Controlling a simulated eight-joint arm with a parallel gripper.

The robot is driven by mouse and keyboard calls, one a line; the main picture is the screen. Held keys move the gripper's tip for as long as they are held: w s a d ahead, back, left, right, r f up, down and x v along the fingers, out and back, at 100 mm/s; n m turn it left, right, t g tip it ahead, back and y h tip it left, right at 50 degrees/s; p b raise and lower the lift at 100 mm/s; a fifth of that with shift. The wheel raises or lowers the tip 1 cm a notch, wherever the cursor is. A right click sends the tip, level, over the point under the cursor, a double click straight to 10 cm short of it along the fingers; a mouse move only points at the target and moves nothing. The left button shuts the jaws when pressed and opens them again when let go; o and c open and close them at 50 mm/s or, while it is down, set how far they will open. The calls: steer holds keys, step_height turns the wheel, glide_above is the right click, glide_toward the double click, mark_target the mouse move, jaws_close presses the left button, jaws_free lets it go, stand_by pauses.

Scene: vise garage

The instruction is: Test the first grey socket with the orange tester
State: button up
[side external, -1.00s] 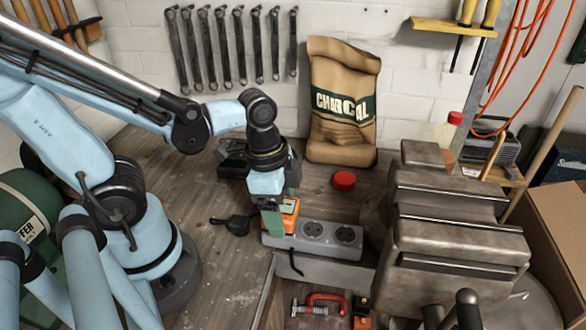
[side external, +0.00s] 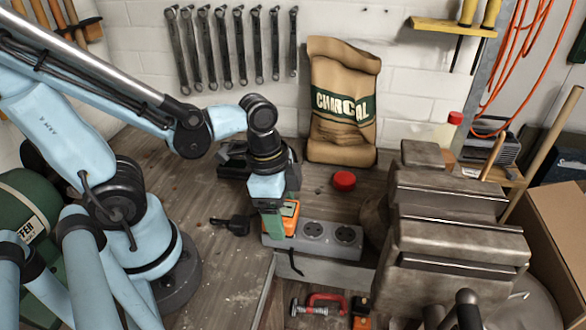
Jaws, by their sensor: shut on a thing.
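The grey socket strip (side external: 328,234) lies on the workbench, with two round sockets showing at its middle and right. The orange tester (side external: 291,216) stands upright at the strip's left end. My gripper (side external: 272,220) points down and is shut on the tester. Its green finger hides part of the tester and the strip's left end. The tester's lower edge meets the strip's top in this view, but I cannot tell whether its pins are in a socket.
A black plug (side external: 232,224) lies left of the strip. A red cap (side external: 344,181) lies behind it. The large metal vise (side external: 450,225) stands close on the right. A charcoal bag (side external: 342,105) leans on the wall. A red clamp (side external: 322,302) lies in front, below.

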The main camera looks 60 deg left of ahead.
steer(key=shift+f, duration=0.2)
steer(key=o, duration=1)
steer(key=shift+r, duration=0.1)
steer(key=shift+s+a+r, duration=0.2)
steer(key=shift+r, duration=1.75)
steer(key=shift+s+a+r, duration=0.2)
steer(key=shift+s+r, duration=0.05)
steer(key=shift+r, duration=1.7)
steer(key=shift+s+a+r, duration=0.2)
steer(key=shift+r, duration=1.75)
steer(key=shift+w+a+f+n+t+y, duration=0.2)
steer(key=shift+w+a+f+n+t, duration=0.3)
steer(key=shift+w+n+t, duration=0.8)
steer(key=shift+w+a+f+n+t+y, duration=0.3)
steer(key=shift+w+a+n+t, duration=0.55)
steer(key=shift+n, duration=0.85)
steer(key=shift+w+a+f+n+t+y, duration=0.1)
steer(key=shift+w+a+f+n+t, duration=0.15)
steer(key=shift+w+f+n+t, duration=0.85)
steer(key=shift+w+r+n+g, duration=0.25)
steer(key=shift+r+n, duration=0.15)
steer(key=shift+r, duration=0.2)
